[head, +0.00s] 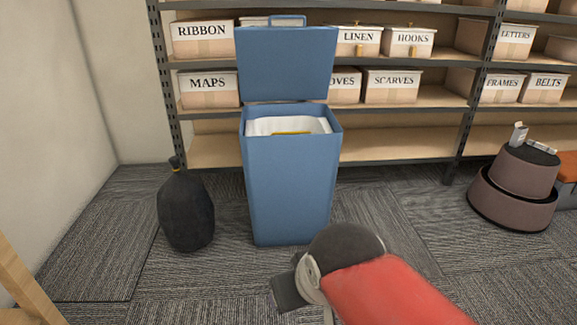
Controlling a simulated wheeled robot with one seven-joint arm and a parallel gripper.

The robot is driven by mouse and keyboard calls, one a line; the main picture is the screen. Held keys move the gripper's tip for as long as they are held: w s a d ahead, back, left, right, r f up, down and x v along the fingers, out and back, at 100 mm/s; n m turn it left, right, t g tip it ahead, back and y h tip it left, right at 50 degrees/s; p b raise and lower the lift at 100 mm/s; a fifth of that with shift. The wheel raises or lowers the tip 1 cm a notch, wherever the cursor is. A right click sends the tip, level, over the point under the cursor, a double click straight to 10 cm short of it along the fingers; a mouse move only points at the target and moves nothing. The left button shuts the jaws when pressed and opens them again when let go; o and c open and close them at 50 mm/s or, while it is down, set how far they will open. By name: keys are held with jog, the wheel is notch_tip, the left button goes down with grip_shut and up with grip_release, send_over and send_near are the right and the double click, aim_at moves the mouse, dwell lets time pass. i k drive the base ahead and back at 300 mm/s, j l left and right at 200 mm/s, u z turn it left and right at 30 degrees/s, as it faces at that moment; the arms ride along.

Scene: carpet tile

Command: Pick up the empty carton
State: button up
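A small pale grey-white upright item (519,135), which looks like a carton, stands on the dark top of a brown two-tier round stand (512,214) at the right. A flat light piece lies beside it. I cannot tell from here whether it is empty. My red and black arm reaches in from the bottom edge, left of the stand and well apart from the item. The fingers of my gripper do not show.
A blue bin (290,190) with its lid raised stands in the middle, with a white liner and something yellow inside. A tied black bag (185,210) stands to its left. Shelves (400,148) with labelled boxes line the back. Carpet between bin and stand is clear.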

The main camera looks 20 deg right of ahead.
aim_at(517, 138)
jog(key=z, duration=2.1)
